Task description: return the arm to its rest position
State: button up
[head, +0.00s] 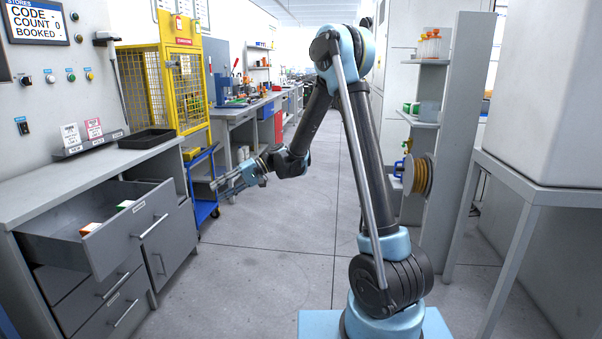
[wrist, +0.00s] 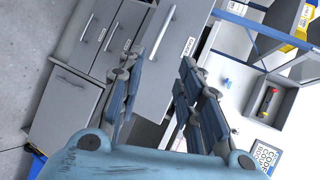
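My arm rises from its light-blue base (head: 385,315) in the head view, and its forearm bends down and to the left. My gripper (head: 215,184) hangs over the aisle, to the right of the grey drawer cabinet and apart from it. In the wrist view my gripper (wrist: 162,60) has its fingers spread with a gap between them, and I see nothing held. The cabinet's top drawer (head: 145,229) stands pulled open; its front also shows beyond the fingers in the wrist view (wrist: 158,45).
A black tray (head: 147,139) lies on the counter. A blue cart (head: 203,190) stands behind my gripper. A grey stand (head: 535,190) is at right. The aisle floor (head: 270,260) is clear.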

jog(key=s+d+r+m+t+h, duration=0.1)
jog(key=s+d+r+t+h, duration=0.3)
jog(key=d, duration=0.8)
jog(key=s+d+f+m+t+h, duration=0.15)
jog(key=s+d, duration=0.35)
jog(key=d, duration=0.8)
jog(key=s+d+f+m+t+h, duration=0.1)
jog(key=s+d+f+h, duration=0.2)
jog(key=s+d, duration=0.5)
jog(key=s+d+f+m+t+h, duration=0.1)
jog(key=s+d+f+h, duration=0.2)
jog(key=d, duration=1.1)
jog(key=s+f, duration=0.2)
jog(key=s, duration=0.3)
jog(key=shift+s+d+f+h, duration=0.15)
jog(key=shift+s+d+h, duration=0.05)
jog(key=shift+s+h, duration=0.2)
jog(key=shift+m, duration=0.25)
jog(key=shift+w+f, duration=0.2)
jog(key=shift+w, duration=0.25)
jog(key=shift+a, duration=0.1)
